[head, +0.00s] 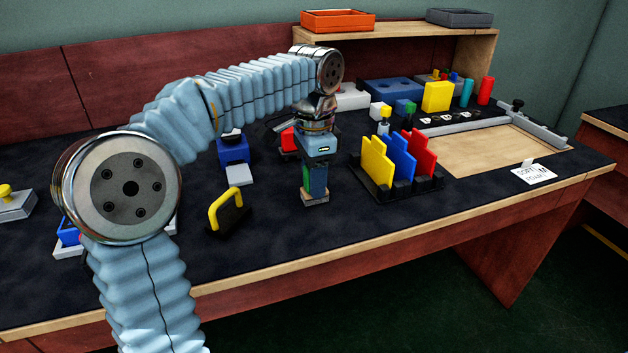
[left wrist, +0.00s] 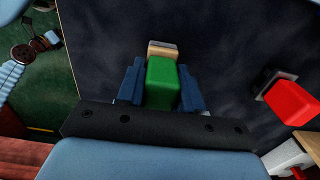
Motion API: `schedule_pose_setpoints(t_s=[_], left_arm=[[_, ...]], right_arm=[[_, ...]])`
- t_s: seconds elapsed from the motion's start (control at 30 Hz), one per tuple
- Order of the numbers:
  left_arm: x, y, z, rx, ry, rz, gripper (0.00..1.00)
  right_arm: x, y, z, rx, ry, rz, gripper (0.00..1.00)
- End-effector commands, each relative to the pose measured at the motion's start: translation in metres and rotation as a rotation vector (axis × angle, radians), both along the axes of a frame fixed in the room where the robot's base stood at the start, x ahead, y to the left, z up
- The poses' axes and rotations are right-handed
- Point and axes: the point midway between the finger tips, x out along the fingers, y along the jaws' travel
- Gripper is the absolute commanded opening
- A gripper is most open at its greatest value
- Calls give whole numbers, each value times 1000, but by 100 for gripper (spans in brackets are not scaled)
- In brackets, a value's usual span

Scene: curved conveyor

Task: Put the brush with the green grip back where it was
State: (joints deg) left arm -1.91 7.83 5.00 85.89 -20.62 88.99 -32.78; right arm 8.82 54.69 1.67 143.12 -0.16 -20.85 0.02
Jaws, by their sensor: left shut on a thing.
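The brush with the green grip (head: 306,176) is upright in my left gripper (head: 315,182), over the dark mat in the middle of the workbench. Its pale wooden head (head: 315,200) points down. I cannot tell whether the head touches the mat or hangs just above it. In the left wrist view the green grip (left wrist: 162,82) sits between the two blue fingers of my left gripper (left wrist: 160,88), which is shut on it. The wooden head (left wrist: 163,47) shows beyond the grip. My right gripper is in neither view.
A black rack (head: 408,187) with yellow, blue and red plates stands close right of the brush. A yellow handle on a black base (head: 228,212) is to its left. A red object (head: 288,140) and a blue block (head: 233,150) stand behind. The mat in front is clear.

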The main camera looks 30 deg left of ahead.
Motion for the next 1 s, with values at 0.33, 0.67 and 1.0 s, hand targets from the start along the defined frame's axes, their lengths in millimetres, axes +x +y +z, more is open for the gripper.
schedule_pose_setpoints(t_s=[0.33, 0.67, 1.0], left_arm=[[0, 0, -5, 0, -1, 1, 8], [0, 0, -6, -1, -1, 1, 62], [1, 0, 11, 0, -4, 0, 62]], right_arm=[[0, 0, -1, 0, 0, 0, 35], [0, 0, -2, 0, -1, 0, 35], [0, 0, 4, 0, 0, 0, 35]])
